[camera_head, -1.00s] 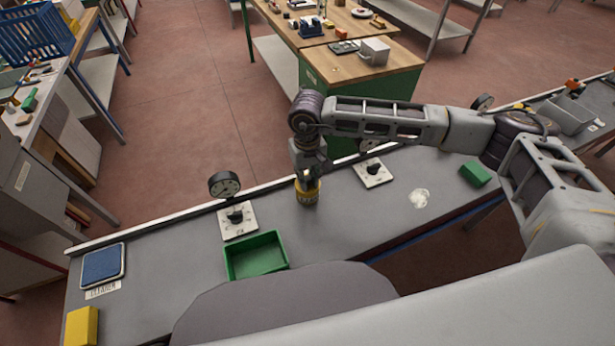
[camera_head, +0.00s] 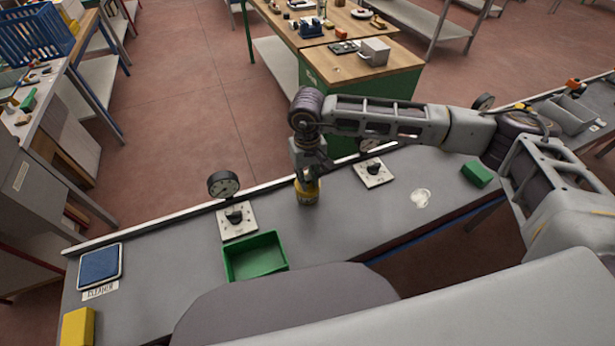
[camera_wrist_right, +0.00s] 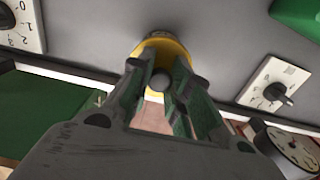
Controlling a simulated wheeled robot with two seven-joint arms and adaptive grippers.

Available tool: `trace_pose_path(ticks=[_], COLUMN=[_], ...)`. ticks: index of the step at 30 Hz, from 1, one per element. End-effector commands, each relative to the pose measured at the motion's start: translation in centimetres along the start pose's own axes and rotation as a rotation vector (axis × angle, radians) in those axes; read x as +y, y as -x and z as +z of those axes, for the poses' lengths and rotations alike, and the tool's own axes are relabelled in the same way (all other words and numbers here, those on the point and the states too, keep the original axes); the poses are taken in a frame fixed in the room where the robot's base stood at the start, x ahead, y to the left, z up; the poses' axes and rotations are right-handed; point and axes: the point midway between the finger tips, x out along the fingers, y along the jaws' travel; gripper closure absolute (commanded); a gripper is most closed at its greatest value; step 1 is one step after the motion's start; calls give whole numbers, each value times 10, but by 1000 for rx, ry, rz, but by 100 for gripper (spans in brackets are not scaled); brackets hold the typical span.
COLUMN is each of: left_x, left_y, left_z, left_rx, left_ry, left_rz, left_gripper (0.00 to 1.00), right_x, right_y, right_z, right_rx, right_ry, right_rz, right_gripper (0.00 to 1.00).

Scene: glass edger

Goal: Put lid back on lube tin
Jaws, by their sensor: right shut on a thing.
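The lube tin (camera_head: 307,197), small and yellow, stands on the grey bench in the head view, directly under my right gripper (camera_head: 308,176). In the wrist view, the right gripper (camera_wrist_right: 161,80) points at the tin, and its fingers are closed on a round dark grey knob, seemingly the lid's knob (camera_wrist_right: 161,79). A yellow rim (camera_wrist_right: 158,38) shows just beyond the fingertips. The fingers hide most of the lid, so I cannot tell whether it sits fully flat on the tin. My left gripper is not in view.
A green tray (camera_head: 256,257) and a dial plate (camera_head: 237,220) with a gauge (camera_head: 223,184) are left of the tin. Another dial plate (camera_head: 373,172), a whitish smear (camera_head: 421,198) and a green block (camera_head: 476,174) are to the right. A blue pad (camera_head: 100,264) lies far left.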

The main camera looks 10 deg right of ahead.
Motion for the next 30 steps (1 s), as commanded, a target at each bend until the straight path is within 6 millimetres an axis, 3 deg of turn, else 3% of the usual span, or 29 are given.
trace_pose_path(ticks=[6, 7, 12, 19, 24, 30], left_x=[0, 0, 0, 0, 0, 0], left_y=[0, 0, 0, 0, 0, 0], left_z=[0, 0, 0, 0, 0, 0], left_rx=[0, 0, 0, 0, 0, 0], left_ry=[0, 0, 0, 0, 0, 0], left_rz=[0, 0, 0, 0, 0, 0], left_gripper=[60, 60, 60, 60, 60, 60], right_x=[0, 0, 0, 0, 0, 0], right_y=[0, 0, 0, 0, 0, 0], right_z=[0, 0, 0, 0, 0, 0], right_rx=[0, 0, 0, 0, 0, 0], right_ry=[0, 0, 0, 0, 0, 0], right_rz=[0, 0, 0, 0, 0, 0], right_gripper=[97, 77, 56, 54, 34, 34])
